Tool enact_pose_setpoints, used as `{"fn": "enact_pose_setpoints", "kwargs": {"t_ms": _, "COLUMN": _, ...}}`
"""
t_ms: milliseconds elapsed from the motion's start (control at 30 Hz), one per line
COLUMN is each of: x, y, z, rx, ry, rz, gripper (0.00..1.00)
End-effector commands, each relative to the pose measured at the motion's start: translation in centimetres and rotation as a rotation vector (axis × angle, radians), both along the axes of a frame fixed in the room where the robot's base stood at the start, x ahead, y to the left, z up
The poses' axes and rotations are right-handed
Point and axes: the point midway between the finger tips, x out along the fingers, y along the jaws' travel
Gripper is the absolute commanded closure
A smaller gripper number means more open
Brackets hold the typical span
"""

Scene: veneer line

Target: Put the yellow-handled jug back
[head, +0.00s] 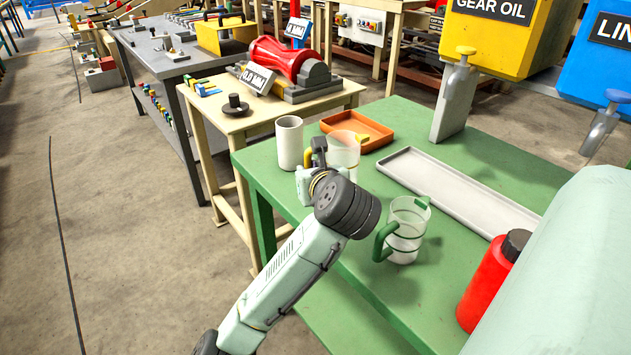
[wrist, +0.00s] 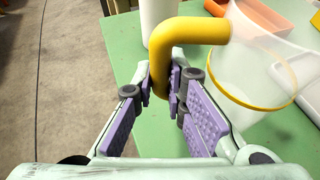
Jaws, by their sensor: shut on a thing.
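The yellow-handled jug (head: 344,149) is a translucent vessel at the left end of the green table (head: 476,161). In the wrist view its yellow handle (wrist: 193,32) stands between my finger pads, and its clear body (wrist: 262,70) with a yellow band is at the right. My gripper (wrist: 172,85) is shut on the handle. In the head view my gripper (head: 312,165) is partly hidden behind my wrist. I cannot tell whether the jug's base touches the table.
A white cylinder (head: 289,143) stands close left of the jug, with an orange tray (head: 372,127) behind it. A long pale tray (head: 450,188) lies to the right. A green-handled jug (head: 407,229) and a red bottle (head: 484,285) stand nearer the front. Green tabletop between them is bare.

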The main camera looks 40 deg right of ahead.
Motion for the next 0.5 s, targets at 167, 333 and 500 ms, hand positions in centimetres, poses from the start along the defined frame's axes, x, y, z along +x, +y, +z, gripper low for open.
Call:
{"fn": "enact_pose_setpoints", "kwargs": {"t_ms": 167, "x": 0.0, "y": 0.0, "z": -1.7, "rx": 0.000, "ry": 0.001, "rz": 0.000, "gripper": 1.00}}
{"fn": "enact_pose_setpoints", "kwargs": {"t_ms": 333, "x": 0.0, "y": 0.1, "z": -4.2, "rx": 0.000, "ry": 0.003, "rz": 0.002, "gripper": 1.00}}
{"fn": "enact_pose_setpoints", "kwargs": {"t_ms": 500, "x": 0.0, "y": 0.0, "z": -5.4, "rx": -0.002, "ry": -0.001, "rz": 0.002, "gripper": 1.00}}
